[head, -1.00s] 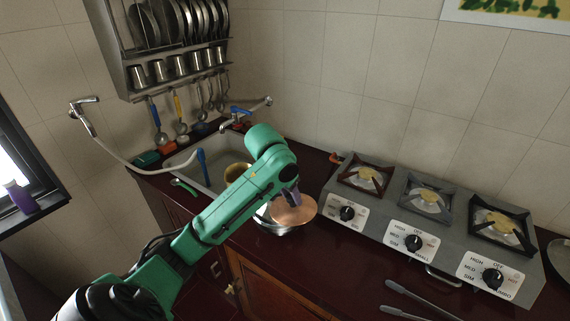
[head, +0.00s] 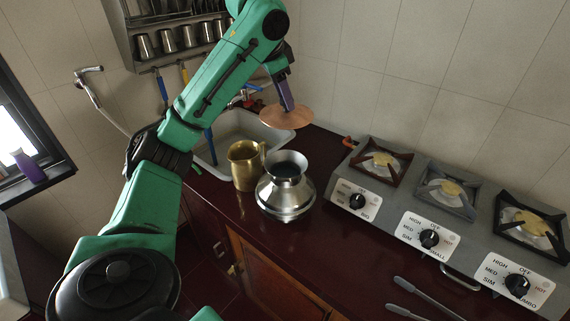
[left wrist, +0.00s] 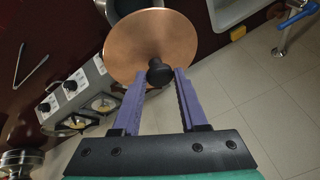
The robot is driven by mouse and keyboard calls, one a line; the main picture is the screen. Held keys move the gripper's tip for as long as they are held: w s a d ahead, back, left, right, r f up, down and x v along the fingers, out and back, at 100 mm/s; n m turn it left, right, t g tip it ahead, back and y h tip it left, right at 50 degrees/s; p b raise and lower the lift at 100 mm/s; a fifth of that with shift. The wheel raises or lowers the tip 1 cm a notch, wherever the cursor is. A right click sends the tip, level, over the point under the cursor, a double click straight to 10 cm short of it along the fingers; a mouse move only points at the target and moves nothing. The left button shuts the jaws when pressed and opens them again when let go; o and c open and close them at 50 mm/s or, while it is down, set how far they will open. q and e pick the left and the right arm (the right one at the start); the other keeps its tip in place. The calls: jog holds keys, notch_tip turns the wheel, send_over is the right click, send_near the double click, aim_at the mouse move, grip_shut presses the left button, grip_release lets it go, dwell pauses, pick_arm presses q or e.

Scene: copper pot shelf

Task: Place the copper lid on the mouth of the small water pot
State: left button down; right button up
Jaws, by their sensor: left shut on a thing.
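The copper lid (head: 287,118) is a flat copper disc with a black knob (left wrist: 159,73). My left gripper (head: 288,101) is shut on that knob, with its purple fingers on either side of it in the left wrist view. The lid hangs roughly level in the air, above and behind the small silver water pot (head: 287,194), apart from it. The pot stands upright on the dark red counter, its round mouth open and facing up. In the left wrist view the lid (left wrist: 150,42) covers much of what lies beyond it. My right gripper is not in view.
A brass jug (head: 244,166) stands close to the left of the pot, by the sink (head: 232,128). A grey three-burner stove (head: 440,205) is to the right. Tongs (head: 425,298) lie at the counter's front. A steel rack (head: 170,45) hangs behind.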

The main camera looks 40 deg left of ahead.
aim_at(271, 124)
pick_arm(q)
notch_tip(271, 124, down, 15)
jog(key=b, duration=0.1)
jog(key=shift+f+b, duration=0.2)
jog(key=shift+b, duration=0.1)
jog(key=shift+c, duration=2.2)
grip_release()
jog(key=shift+a, duration=0.1)
jog(key=v, duration=1.2)
jog(key=shift+r, duration=0.1)
